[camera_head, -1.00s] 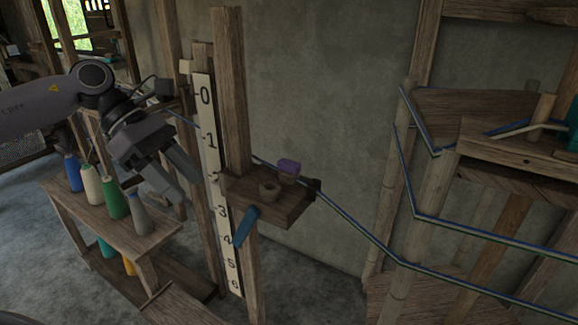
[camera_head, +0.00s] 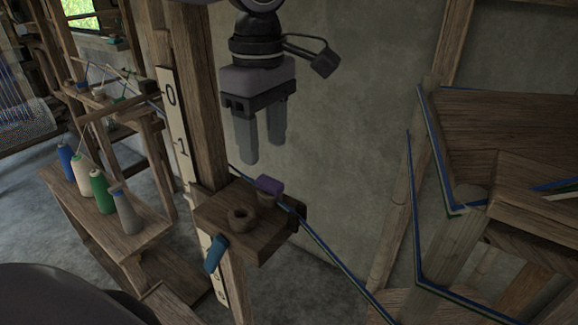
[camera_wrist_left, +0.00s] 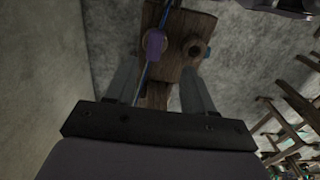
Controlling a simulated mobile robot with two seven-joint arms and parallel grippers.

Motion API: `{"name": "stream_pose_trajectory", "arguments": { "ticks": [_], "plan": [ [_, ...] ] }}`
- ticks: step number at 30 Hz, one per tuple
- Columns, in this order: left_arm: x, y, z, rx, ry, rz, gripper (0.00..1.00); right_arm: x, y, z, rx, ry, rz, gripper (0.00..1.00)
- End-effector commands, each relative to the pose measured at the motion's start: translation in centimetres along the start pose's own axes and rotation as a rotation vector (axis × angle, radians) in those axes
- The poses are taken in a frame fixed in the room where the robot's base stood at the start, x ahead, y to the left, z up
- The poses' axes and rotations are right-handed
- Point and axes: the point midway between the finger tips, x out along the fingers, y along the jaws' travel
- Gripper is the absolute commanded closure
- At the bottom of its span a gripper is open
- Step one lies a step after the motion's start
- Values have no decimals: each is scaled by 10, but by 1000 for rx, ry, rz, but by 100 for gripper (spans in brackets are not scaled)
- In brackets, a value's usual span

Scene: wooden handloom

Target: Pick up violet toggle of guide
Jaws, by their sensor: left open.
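The violet toggle (camera_head: 269,185) sits on top of the wooden guide block (camera_head: 262,244), which is fixed to a post with a numbered scale. An empty round wooden socket (camera_head: 241,216) is beside it, and a blue toggle (camera_head: 216,253) hangs at the block's front. My left gripper (camera_head: 263,150) points down above the violet toggle, open and empty, with a gap between. In the left wrist view, the violet toggle (camera_wrist_left: 154,44) shows ahead of the fingers, nearer the left finger, with blue thread passing by it. My right gripper is out of view.
The post (camera_head: 200,110) with its white scale (camera_head: 175,120) stands just left of the gripper. Blue and green threads run right to a wooden warping frame (camera_head: 445,230). Several thread cones (camera_head: 101,191) stand on a low table at left.

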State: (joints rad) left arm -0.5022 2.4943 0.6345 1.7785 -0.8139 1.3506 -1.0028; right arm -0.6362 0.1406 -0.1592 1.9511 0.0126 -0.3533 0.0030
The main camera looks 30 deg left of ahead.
Motion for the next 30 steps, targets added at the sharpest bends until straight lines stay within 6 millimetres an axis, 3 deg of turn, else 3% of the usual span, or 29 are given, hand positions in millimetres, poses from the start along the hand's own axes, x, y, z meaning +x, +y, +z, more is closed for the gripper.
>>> {"name": "stream_pose_trajectory", "arguments": {
  "ticks": [8, 18, 27, 28, 30],
  "plan": [
    [20, 0, 2, 4, 4, -4, 47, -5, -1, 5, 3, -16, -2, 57],
    [65, 4, 7, 1, 3, -4, 47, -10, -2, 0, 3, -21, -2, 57],
    [72, 5, 7, 1, 2, 0, 47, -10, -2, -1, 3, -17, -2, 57],
    [72, 5, 7, 1, 2, 0, 50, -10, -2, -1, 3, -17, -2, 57],
    [72, 5, 7, 1, 2, 0, 73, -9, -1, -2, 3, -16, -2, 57]
  ]
}}
